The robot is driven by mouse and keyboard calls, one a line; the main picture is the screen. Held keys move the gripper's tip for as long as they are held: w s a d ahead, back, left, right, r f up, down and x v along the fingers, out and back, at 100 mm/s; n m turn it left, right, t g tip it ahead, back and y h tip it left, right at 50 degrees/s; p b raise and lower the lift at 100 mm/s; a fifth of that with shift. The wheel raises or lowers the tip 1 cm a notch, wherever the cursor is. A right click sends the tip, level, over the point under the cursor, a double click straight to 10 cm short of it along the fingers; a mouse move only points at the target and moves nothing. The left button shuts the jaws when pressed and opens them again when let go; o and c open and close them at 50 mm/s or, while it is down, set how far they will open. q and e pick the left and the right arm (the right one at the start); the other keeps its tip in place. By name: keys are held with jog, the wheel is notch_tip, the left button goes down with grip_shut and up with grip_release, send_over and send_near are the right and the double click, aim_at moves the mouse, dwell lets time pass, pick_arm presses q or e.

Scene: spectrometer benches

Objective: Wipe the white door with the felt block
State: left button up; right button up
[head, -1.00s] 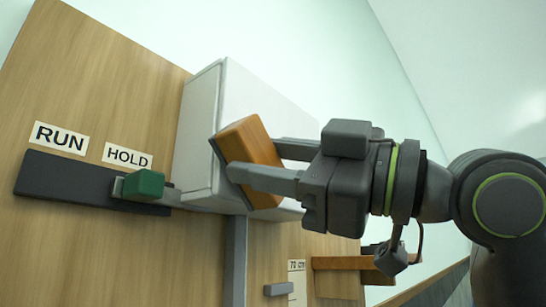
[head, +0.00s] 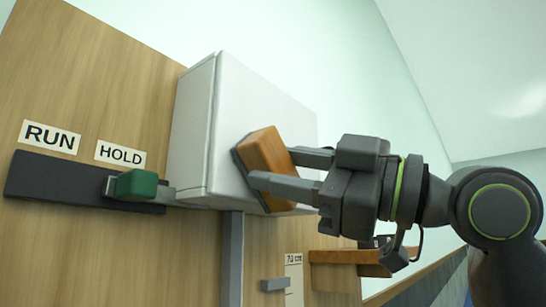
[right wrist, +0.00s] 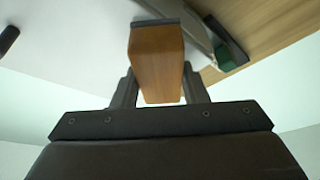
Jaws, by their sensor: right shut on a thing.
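The white door (head: 262,115) is the front of a white box mounted on a wooden panel. My right gripper (head: 270,165) is shut on the felt block (head: 266,158), which has an orange-brown wooden body and a dark face. The dark face is turned to the door and appears to lie against its lower middle part; exact contact is hard to tell. In the right wrist view the block (right wrist: 157,62) sits between both fingers, with its dark edge at the white door surface (right wrist: 75,45). My left gripper is not in view.
A green-knobbed slider (head: 137,185) sits on a dark rail (head: 60,183) under the RUN (head: 50,136) and HOLD (head: 120,154) labels, left of the box. A grey vertical post (head: 232,255) runs below the box. A wooden shelf (head: 335,257) is at lower right.

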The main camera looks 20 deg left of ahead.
aim_at(272, 159)
jog(key=shift+a, duration=0.1)
jog(key=shift+s+a+f+b, duration=0.1)
jog(key=shift+s+a+b, duration=0.2)
jog(key=shift+s+b, duration=0.35)
jog(key=shift+s+a+b, duration=0.2)
jog(key=shift+s, duration=0.4)
jog(key=shift+s+a+b, duration=0.15)
jog(key=shift+s+a, duration=0.05)
jog(key=shift+s, duration=0.4)
jog(key=shift+s+d, duration=0.3)
jog(key=shift+d, duration=0.5)
jog(key=shift+s+d+b, duration=0.15)
jog(key=shift+s+d, duration=0.1)
jog(key=shift+d, duration=0.35)
jog(key=shift+s+d+b, duration=0.15)
jog(key=shift+s+d, duration=0.05)
jog(key=shift+d, duration=0.45)
jog(key=shift+s+d+b, duration=0.15)
jog(key=shift+s+d, duration=0.1)
jog(key=shift+d, duration=0.35)
